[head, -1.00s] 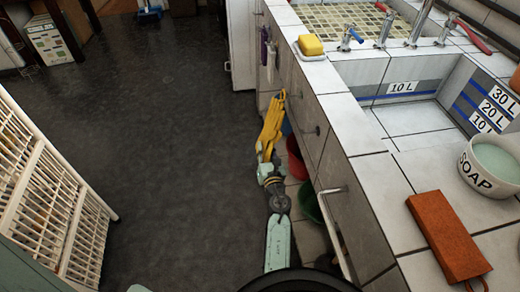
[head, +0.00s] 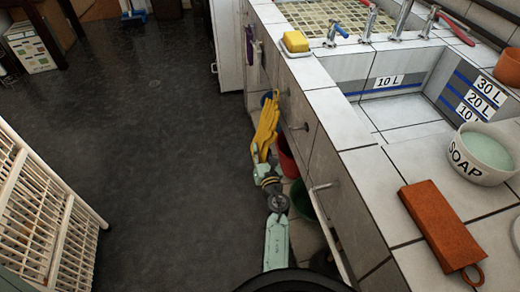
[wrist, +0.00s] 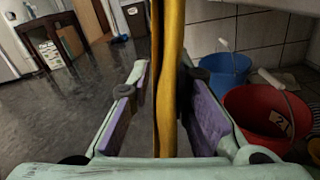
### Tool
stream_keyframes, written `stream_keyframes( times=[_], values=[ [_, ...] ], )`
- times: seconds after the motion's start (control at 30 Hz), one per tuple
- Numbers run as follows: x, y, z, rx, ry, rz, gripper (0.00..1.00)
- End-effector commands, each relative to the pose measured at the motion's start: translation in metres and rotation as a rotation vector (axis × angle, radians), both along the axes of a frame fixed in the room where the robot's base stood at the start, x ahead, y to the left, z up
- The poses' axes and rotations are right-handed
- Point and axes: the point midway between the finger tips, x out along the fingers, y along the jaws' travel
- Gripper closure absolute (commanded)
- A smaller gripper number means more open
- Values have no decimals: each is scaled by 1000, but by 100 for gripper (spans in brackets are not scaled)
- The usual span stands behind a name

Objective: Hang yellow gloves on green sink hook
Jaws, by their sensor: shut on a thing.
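The yellow gloves (head: 265,128) hang in front of the cabinet face under the sink counter, held by my gripper (head: 263,170). In the wrist view, my gripper (wrist: 165,100) is shut on the gloves (wrist: 169,50), which show as a long yellow strip between the purple-padded fingers. In the head view the gloves point up and away from the gripper, close to the cabinet front. I cannot make out a green hook for certain. A small blue patch (head: 266,98) shows behind the top of the gloves; I cannot tell what it is.
Purple and white items (head: 253,50) hang on the cabinet's far front. Red (wrist: 265,115) and blue (wrist: 226,70) buckets stand under the sink. Dark floor (head: 150,150) is clear to the left.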

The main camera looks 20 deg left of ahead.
Motion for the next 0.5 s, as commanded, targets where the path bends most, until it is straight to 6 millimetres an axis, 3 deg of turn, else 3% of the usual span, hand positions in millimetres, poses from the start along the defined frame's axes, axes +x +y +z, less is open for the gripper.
stream_keyframes(
  times=[0.17,0.2,0.5],
  values=[
    [0,0,0,1,-1,0,100],
    [0,0,0,1,-1,0,82],
    [0,0,0,0,0,0,62]
  ],
)
